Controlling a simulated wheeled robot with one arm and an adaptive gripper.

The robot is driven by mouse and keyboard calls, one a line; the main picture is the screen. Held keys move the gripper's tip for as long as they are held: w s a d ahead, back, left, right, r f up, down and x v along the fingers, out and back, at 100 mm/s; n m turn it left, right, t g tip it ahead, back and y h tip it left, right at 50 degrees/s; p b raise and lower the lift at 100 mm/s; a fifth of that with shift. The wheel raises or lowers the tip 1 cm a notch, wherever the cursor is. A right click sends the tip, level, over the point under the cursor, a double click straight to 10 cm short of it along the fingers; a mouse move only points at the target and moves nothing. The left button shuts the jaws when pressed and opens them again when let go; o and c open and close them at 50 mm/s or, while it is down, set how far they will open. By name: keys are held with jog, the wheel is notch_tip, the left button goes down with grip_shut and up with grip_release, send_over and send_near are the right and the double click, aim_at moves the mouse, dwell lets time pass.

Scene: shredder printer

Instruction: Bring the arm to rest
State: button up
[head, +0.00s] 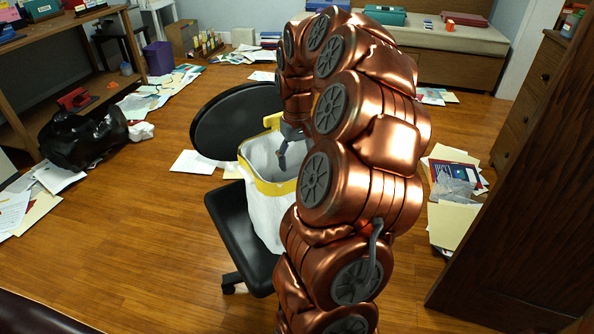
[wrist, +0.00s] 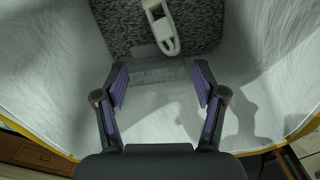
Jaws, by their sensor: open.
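My arm is copper-coloured and arches over a bin (head: 262,181) with a yellow rim and white liner, which stands on a black office chair. My gripper (head: 283,160) points down at the bin's mouth, partly hidden behind my arm. In the wrist view my gripper (wrist: 160,82) is open, its two purple-padded fingers spread apart with nothing between them. The white liner (wrist: 60,75) surrounds it. Beyond the fingertips, a small white looped object (wrist: 162,28) shows against a grey speckled surface (wrist: 205,22). I cannot tell exactly what it is.
The black chair seat (head: 238,228) and backrest (head: 238,122) are close to the bin. A black bag (head: 80,138) and scattered papers lie at left. More papers (head: 455,220) lie at right, near a brown wooden panel (head: 515,210). The wooden floor at front left is clear.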

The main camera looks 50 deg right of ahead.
notch_tip(320, 180, up, 7)
jog(key=shift+f, duration=0.2)
jog(key=s+a+r+n+p, duration=0.1)
jog(key=a+r+n+p, duration=0.1)
jog(key=a+r+p, duration=0.65)
jog(key=s+a+r+n+p, duration=0.2)
jog(key=a+r+p, duration=0.3)
jog(key=a, duration=0.6)
jog(key=s+a+r+g+p, duration=0.1)
jog(key=s+a+r+p, duration=0.4)
jog(key=s+p, duration=0.3)
jog(key=s+a+r+n+p, duration=0.1)
jog(key=s+a+r+p, duration=0.4)
jog(key=s+a+p, duration=0.3)
jog(key=shift+s+a+g, duration=0.3)
jog(key=shift+s+g, duration=0.1)
jog(key=shift+s, duration=0.2)
